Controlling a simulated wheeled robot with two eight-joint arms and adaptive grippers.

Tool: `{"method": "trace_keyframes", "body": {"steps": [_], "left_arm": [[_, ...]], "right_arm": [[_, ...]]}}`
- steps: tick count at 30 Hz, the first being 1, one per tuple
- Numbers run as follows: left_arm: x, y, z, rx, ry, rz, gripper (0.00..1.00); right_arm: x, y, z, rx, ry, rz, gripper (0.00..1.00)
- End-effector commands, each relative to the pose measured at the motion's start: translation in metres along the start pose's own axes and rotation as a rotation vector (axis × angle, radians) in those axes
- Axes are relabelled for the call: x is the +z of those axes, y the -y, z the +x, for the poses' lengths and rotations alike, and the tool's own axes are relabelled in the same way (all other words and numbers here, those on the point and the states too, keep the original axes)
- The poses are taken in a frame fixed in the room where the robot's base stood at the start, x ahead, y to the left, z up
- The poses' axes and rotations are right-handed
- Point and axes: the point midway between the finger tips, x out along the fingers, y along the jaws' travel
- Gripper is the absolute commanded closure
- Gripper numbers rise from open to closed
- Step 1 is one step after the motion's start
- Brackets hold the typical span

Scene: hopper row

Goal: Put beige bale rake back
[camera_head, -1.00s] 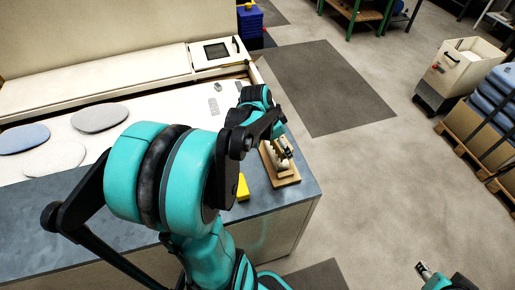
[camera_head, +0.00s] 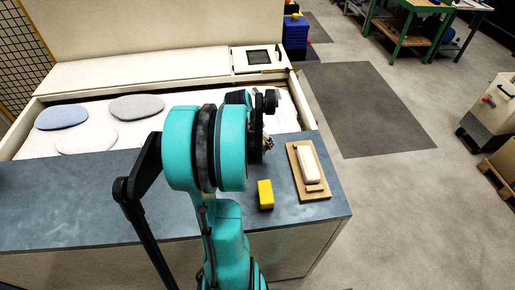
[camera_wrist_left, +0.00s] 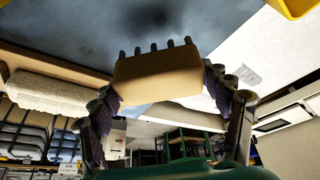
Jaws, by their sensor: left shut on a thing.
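The beige bale rake (camera_wrist_left: 158,76) is between the two fingers of my left gripper (camera_wrist_left: 162,92) in the left wrist view. Its short dark tines point toward the top of that picture, over the grey counter. In the head view my left gripper (camera_head: 268,143) is over the counter, left of a wooden board (camera_head: 324,192); my arm largely hides it, and I cannot make out the rake there. A pale brush-like block (camera_head: 308,164) lies on the board; it shows as a fuzzy white block in the left wrist view (camera_wrist_left: 48,92). My right gripper is out of view.
A yellow block (camera_head: 265,194) stands on the grey counter (camera_head: 90,205), left of the board. Flat oval pads (camera_head: 136,107) lie in the white hopper area behind. The counter ends just right of the board, with open floor beyond.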

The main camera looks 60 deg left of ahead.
Motion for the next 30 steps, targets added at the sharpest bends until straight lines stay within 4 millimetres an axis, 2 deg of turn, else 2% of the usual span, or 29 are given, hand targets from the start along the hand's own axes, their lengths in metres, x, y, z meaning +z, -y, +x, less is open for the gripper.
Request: {"method": "trace_keyframes", "body": {"steps": [5,12,23,24,26,30], "left_arm": [[0.004,0.005,0.009,0.001,0.0,0.001,0.56],[0.017,0.004,0.04,0.001,0.0,0.002,0.56],[0.019,0.004,0.043,0.001,0.0,0.002,0.56],[0.019,0.004,0.043,0.001,0.0,0.002,0.2],[0.018,0.004,0.042,0.001,0.0,0.002,0.05],[0.018,0.004,0.042,0.001,0.0,0.002,0.02]], "right_arm": [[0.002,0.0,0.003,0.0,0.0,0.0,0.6],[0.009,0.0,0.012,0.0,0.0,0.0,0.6],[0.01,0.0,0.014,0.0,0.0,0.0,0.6],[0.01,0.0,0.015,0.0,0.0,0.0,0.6],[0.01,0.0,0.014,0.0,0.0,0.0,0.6],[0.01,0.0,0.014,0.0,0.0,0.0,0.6]]}}
